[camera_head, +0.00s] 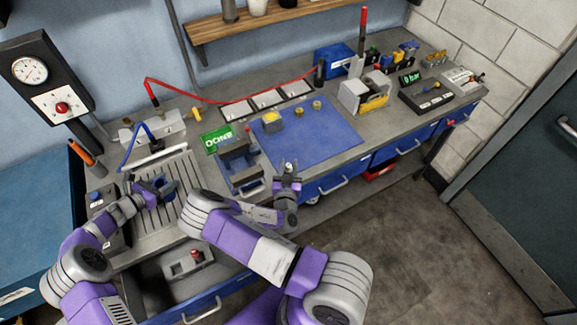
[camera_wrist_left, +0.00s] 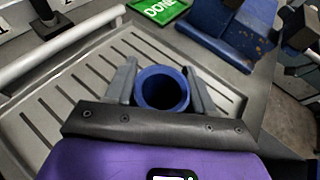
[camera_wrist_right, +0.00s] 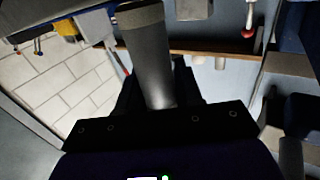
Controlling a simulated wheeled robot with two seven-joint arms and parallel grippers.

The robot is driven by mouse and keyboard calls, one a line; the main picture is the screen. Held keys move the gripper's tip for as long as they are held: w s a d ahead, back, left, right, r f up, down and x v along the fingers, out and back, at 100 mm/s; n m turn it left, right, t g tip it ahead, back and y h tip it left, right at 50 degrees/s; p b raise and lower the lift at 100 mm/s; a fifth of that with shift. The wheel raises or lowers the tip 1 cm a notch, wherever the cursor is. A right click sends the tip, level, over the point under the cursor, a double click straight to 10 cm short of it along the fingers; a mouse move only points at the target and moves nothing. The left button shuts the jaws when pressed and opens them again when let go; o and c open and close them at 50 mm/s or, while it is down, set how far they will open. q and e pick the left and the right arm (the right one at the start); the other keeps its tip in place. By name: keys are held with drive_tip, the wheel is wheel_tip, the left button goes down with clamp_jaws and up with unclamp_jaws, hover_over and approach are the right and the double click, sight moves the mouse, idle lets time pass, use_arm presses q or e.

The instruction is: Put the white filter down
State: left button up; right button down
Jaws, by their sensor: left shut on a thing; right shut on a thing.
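My left gripper (camera_head: 150,188) is shut on a blue hollow cylinder (camera_head: 166,190), over the ribbed grey tray (camera_head: 188,200). In the left wrist view, the round open mouth of this blue cylinder (camera_wrist_left: 163,88) shows between both fingers. My right gripper (camera_head: 287,185) is shut on a pale grey-white cylinder (camera_wrist_right: 151,62) with a tan end band, apparently the white filter. In the head view only its small light top (camera_head: 288,169) shows, in front of the bench's front edge near the blue mat (camera_head: 325,140). The fingers hide its lower part.
A grey-blue vise-like fixture (camera_head: 238,165) stands between the grippers, beside a green DONE sign (camera_head: 217,139). Small brass parts (camera_head: 297,113) and a yellow-topped block (camera_head: 272,121) sit at the mat's back. The mat's front and right are clear. A drawer (camera_head: 205,300) is open below.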

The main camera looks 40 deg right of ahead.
drive_tip(key=shift+f, duration=0.15)
drive_tip(key=c, duration=0.7)
unclamp_jaws()
drive_tip(key=shift+c, duration=0.2)
drive_tip(key=s+d+f+v, duration=0.1)
drive_tip(key=v, duration=1.1)
drive_tip(key=shift+w+a+f+x, duration=0.15)
drive_tip(key=shift+f+x, duration=0.05)
drive_tip(key=shift+x, duration=1.85)
drive_tip(key=shift+w+a+f+x, duration=0.2)
drive_tip(key=shift+x, duration=1.9)
drive_tip(key=shift+w+a+f+x, duration=0.15)
drive_tip(key=shift+f+x, duration=0.05)
drive_tip(key=shift+x, duration=1.85)
